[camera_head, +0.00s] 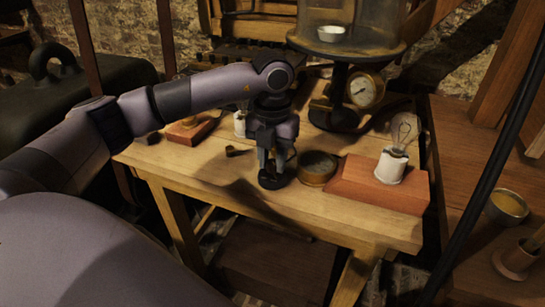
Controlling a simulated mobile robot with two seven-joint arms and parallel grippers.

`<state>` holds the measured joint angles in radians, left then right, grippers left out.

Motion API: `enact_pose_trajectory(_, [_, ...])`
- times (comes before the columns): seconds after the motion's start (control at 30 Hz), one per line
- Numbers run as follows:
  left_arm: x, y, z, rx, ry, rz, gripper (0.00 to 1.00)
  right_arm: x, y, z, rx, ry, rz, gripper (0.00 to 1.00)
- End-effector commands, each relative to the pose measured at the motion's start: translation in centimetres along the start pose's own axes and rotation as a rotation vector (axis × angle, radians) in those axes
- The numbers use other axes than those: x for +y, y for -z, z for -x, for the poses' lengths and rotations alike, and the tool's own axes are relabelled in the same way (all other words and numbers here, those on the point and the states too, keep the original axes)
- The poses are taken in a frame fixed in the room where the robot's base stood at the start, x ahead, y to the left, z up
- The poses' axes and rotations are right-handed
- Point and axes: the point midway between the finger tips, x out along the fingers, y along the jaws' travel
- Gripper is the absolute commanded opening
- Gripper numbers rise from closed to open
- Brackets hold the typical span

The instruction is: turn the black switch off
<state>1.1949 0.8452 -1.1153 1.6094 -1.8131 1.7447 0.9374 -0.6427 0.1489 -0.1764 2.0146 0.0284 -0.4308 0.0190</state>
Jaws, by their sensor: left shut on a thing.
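My left gripper (274,166) points straight down over the middle of the wooden table (215,172). Its fingers are shut on the black switch (274,183), a small dark piece with a round base on the tabletop. The fingers hide the upper part of the switch, so I cannot tell its position. My right gripper is out of view.
A round brass-rimmed piece (317,168) sits just right of the switch. Further right a light bulb (403,131) stands in a white socket on a reddish block (360,186). Behind are a dial gauge (363,91) and a dark stand (341,97). The table's front-left part is clear.

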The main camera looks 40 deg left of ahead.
Motion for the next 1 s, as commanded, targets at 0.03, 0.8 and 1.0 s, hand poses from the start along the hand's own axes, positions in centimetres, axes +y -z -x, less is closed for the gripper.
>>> enact_pose_trajectory(0.03, [0.0,-0.2,0.2,-0.007,0.002,0.004,0.0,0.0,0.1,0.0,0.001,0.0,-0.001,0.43])
enact_pose_trajectory(0.8, [-0.1,-0.1,4.4,-0.007,0.004,0.001,0.56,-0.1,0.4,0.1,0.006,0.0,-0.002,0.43])
enact_pose_trajectory(1.0, [0.0,-0.1,6.8,-0.006,0.003,0.002,0.56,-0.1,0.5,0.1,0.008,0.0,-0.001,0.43])
